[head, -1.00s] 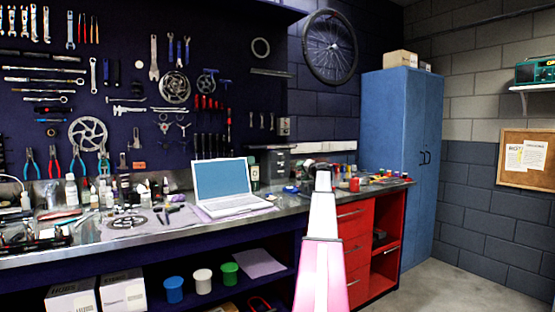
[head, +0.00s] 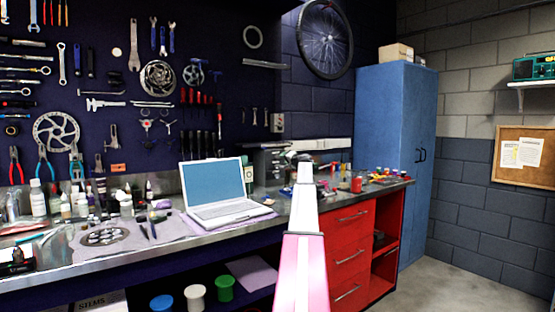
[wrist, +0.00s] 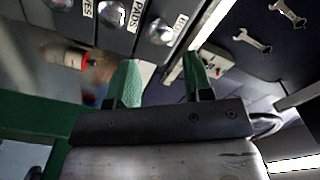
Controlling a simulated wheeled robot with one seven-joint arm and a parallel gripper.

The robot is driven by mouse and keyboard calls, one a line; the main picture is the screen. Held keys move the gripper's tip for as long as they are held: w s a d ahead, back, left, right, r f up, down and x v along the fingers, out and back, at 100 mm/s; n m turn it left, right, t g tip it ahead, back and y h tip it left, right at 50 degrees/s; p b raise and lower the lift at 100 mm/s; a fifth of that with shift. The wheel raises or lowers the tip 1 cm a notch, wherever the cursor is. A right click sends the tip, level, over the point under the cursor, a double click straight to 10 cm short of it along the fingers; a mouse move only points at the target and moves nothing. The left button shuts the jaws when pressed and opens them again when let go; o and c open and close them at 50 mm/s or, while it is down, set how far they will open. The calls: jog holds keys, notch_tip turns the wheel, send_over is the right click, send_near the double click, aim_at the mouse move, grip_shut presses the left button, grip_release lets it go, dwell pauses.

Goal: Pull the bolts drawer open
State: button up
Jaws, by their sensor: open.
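A small grey drawer cabinet (head: 270,165) stands on the bench behind the laptop, partly hidden in the head view. In the wrist view its dark drawer fronts show at the top with round metal knobs and white labels. One label reads "PADS". The label (wrist: 181,23) beside the rightmost knob (wrist: 160,31) is cut off, and looks like it could end in "LTS". All these drawers look shut. My gripper (wrist: 161,77) has its two green fingers apart and empty, just short of the rightmost knob and not touching it. In the head view my arm mostly hides the gripper.
An open laptop (head: 213,190) sits left of the cabinet. Small parts and a red jar (head: 356,184) lie to the right on the bench. A red drawer unit (head: 350,250) is below. A tool pegboard is behind. A bottle (wrist: 65,58) shows left in the wrist view.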

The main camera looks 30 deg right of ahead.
aim_at(278, 157)
jog(key=w, duration=0.7)
jog(key=shift+w+a, duration=0.25)
jog(key=shift+w, duration=0.15)
grip_shut()
jog(key=s, duration=1.1)
jog(key=shift+s+d, duration=0.35)
jog(key=shift+d, duration=0.05)
grip_release()
jog(key=shift+s, duration=0.1)
